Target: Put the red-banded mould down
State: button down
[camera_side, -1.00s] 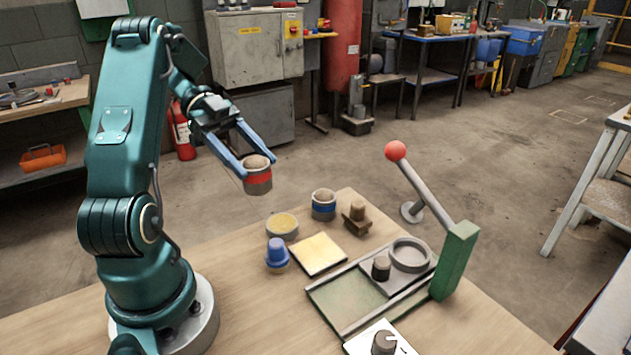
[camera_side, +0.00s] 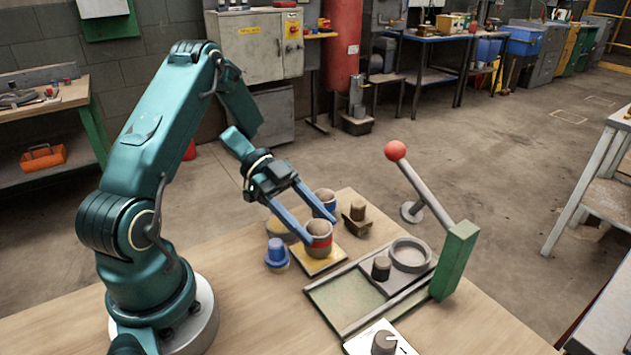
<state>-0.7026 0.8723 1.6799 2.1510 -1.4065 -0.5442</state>
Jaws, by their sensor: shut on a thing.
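The red-banded mould (camera_side: 319,240) is a small grey cup with a red band and brown fill at its top. It is upright, over the yellow square pad (camera_side: 312,266). I cannot tell whether its base touches the pad. My gripper (camera_side: 316,241) is shut on the mould, with one blue finger on each side. The mould and fingers hide the back part of the pad.
A blue cup-shaped piece (camera_side: 277,252) is close on the left, and a round yellowish dish (camera_side: 281,230) is partly hidden. A brown block with a knob (camera_side: 357,219) and a lever press (camera_side: 455,258) stand to the right.

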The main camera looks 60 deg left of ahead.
jog(key=shift+f, duration=0.25)
jog(key=shift+f, duration=0.1)
jog(key=shift+c, duration=0.7)
grip_release()
